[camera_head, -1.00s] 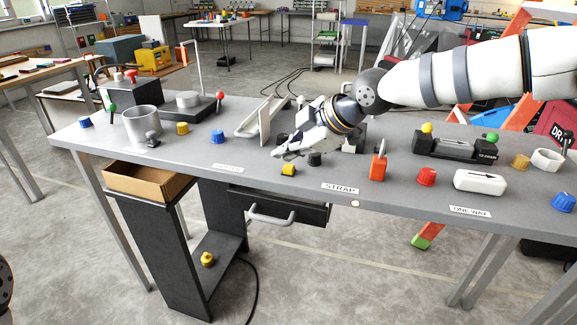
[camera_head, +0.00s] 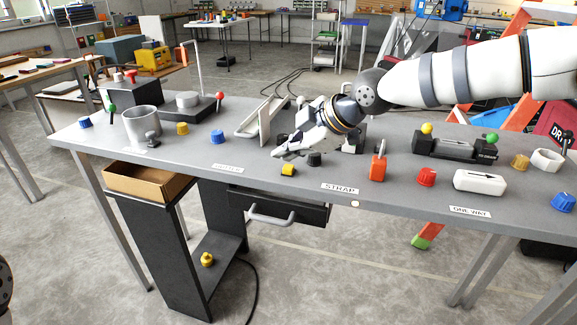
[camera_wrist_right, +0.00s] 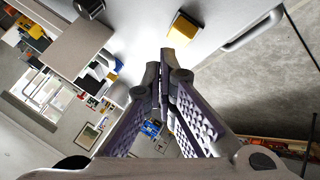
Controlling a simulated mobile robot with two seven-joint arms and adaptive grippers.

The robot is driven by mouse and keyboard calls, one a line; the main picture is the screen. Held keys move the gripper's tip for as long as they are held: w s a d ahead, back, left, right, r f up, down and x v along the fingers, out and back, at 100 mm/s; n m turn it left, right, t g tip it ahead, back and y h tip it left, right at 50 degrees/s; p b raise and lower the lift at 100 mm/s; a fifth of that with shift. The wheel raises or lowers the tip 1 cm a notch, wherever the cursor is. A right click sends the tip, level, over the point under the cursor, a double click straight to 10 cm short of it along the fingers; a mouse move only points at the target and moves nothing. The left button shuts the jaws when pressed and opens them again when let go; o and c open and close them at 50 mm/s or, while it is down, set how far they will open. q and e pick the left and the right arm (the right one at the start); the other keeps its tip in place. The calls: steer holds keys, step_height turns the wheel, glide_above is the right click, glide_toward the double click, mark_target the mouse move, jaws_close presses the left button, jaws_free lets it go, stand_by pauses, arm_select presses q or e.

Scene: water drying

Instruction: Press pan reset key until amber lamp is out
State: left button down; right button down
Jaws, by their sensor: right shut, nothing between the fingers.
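My right gripper (camera_head: 277,154) is shut and empty, low over the bench top near its front edge. It also shows in the wrist view with its fingertips together (camera_wrist_right: 164,58). A yellow block-like key (camera_head: 288,170) sits just in front of the fingertips; it shows in the wrist view (camera_wrist_right: 183,28) beyond the tips, apart from them. A dark knob (camera_head: 314,159) is to its right. I cannot tell which part is the pan reset key. A small pale round spot (camera_head: 355,204) is on the bench's front edge; I cannot tell whether it is the amber lamp. My left gripper is not in view.
An orange-red switch block (camera_head: 378,168), a red knob (camera_head: 427,177) and a white box (camera_head: 480,182) stand to the right. A metal cup (camera_head: 142,125) and a blue knob (camera_head: 217,137) stand to the left. A drawer handle (camera_head: 272,215) juts out below the front edge.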

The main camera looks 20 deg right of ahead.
mark_target(287, 168)
steer(key=shift+f, duration=0.1)
steer(key=shift+f, duration=0.3)
steer(key=shift+f, duration=0.55)
stand_by(0.6)
steer(key=shift+r, duration=0.1)
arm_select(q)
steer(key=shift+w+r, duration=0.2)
arm_select(e)
steer(key=shift+r, duration=0.85)
steer(key=shift+r+p, duration=0.65)
steer(key=shift+r, duration=1.9)
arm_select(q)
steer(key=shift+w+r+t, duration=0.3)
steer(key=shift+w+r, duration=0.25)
